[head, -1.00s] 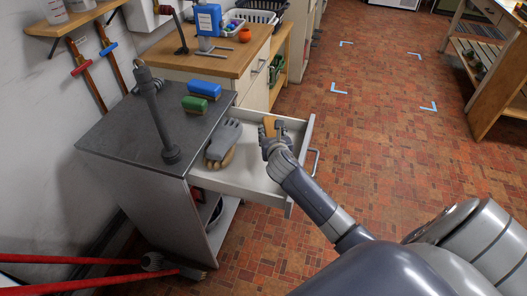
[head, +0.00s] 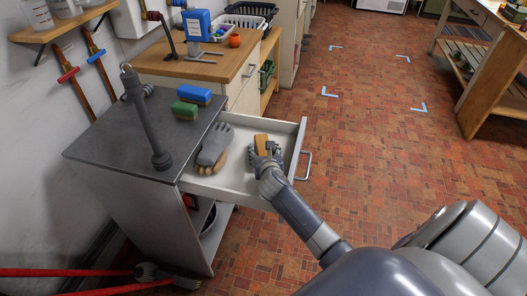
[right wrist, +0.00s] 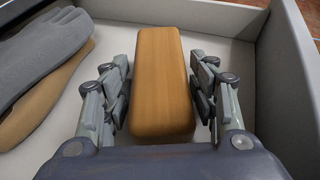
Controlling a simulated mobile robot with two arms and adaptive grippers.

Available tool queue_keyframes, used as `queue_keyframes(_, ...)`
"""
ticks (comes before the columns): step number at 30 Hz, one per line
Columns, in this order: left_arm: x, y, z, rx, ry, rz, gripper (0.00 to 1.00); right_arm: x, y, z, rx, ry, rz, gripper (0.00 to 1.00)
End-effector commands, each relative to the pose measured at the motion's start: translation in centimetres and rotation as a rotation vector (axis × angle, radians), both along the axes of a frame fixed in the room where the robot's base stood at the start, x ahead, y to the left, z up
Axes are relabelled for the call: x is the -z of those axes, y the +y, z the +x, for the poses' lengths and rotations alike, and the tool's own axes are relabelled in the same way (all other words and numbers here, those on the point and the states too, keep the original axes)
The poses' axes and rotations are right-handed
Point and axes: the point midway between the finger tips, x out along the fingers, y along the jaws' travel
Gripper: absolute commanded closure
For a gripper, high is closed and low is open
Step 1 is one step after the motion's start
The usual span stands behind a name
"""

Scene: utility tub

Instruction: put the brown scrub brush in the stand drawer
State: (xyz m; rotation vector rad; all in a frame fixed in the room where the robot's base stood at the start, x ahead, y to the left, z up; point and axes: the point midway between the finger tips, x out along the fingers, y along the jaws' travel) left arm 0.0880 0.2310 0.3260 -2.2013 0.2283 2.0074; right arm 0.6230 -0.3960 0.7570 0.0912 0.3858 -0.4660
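The brown scrub brush (head: 261,141) is a wood-coloured block in the pulled-out stand drawer (head: 240,178). In the right wrist view the brush (right wrist: 163,80) appears to rest on the pale drawer floor (right wrist: 110,45); its underside is hidden. My right gripper (head: 265,158) reaches into the drawer over the near end of the brush. In the right wrist view my right gripper (right wrist: 163,95) is open, with a finger on each side of the brush and narrow gaps between. My left gripper is not in view.
A pair of grey and tan gloves (head: 214,146) lies in the drawer, left of the brush. Blue (head: 194,95) and green (head: 185,110) brushes and a dark upright pipe (head: 145,120) stand on the grey stand top (head: 115,145). The drawer handle (head: 306,165) juts out rightward.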

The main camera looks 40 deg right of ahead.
Motion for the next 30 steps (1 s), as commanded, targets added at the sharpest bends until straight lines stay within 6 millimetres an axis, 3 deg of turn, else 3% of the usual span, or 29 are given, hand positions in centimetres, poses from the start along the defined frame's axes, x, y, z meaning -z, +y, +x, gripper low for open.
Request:
queue_keyframes(11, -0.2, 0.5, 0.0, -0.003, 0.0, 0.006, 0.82, -0.4, 0.0, 0.0, 0.001, -0.001, 0.002, 0.39)
queue_keyframes(30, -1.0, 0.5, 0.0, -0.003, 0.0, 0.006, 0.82, -3.1, 3.0, -6.0, 0.001, 0.0, 0.0, 0.39)
